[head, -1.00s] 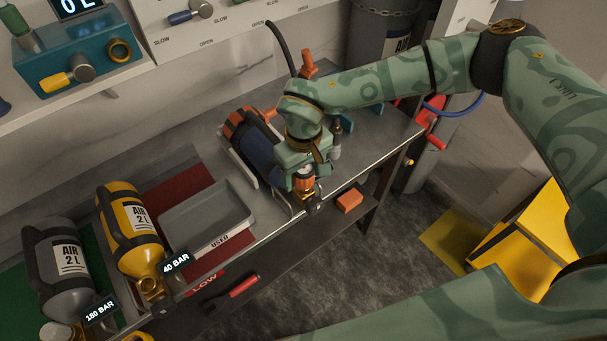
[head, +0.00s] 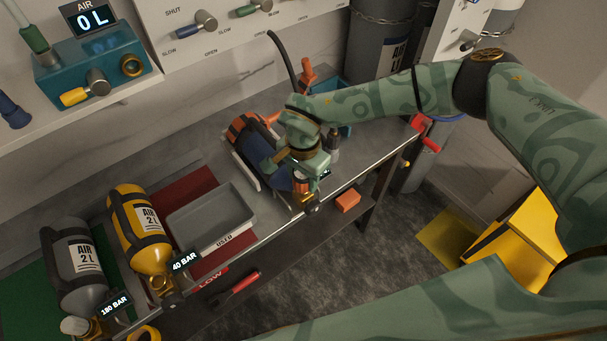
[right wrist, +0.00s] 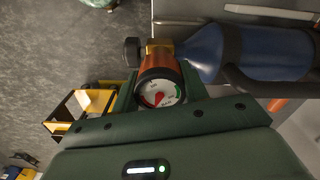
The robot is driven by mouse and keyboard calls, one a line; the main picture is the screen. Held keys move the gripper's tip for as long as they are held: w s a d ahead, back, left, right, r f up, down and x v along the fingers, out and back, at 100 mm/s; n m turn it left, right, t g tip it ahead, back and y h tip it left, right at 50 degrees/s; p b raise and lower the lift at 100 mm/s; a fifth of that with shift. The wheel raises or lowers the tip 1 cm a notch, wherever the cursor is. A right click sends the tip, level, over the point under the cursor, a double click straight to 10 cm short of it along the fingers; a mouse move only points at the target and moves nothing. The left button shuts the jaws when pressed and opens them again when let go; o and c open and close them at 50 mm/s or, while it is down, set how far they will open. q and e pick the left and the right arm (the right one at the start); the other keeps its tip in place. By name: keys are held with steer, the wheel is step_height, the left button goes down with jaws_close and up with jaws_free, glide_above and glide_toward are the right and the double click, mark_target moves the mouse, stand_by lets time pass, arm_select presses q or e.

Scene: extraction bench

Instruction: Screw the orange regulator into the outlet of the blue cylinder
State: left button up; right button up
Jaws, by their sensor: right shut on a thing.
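The blue cylinder (head: 256,149) lies in a cradle on the bench, its orange-and-black base toward the wall and its outlet end toward the front edge. In the right wrist view, the blue cylinder (right wrist: 255,52) ends in a brass valve (right wrist: 158,52) with a black knob. The orange regulator (right wrist: 160,72), with a white round gauge, sits right against that brass valve, in line with it. How deep its thread is in the outlet is hidden. My right gripper (head: 304,180) is shut on the regulator and partly covers it in the head view. My left gripper is out of view.
A grey tray marked USED (head: 212,218) stands left of the cylinder. Yellow (head: 140,225) and grey (head: 75,265) cylinders lie farther left. An orange block (head: 348,200) is by the bench front.

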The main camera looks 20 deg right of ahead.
steer(key=m+p, duration=0.1)
steer(key=m, duration=0.3)
steer(key=m+p, duration=0.2)
steer(key=m, duration=0.3)
steer(key=shift+r+m, duration=0.2)
steer(key=shift+m, duration=0.1)
steer(key=shift+m+p, duration=0.5)
steer(key=shift+m, duration=0.4)
steer(key=shift+f+m, duration=0.25)
steer(key=shift+m, duration=0.45)
steer(key=o, duration=1.1)
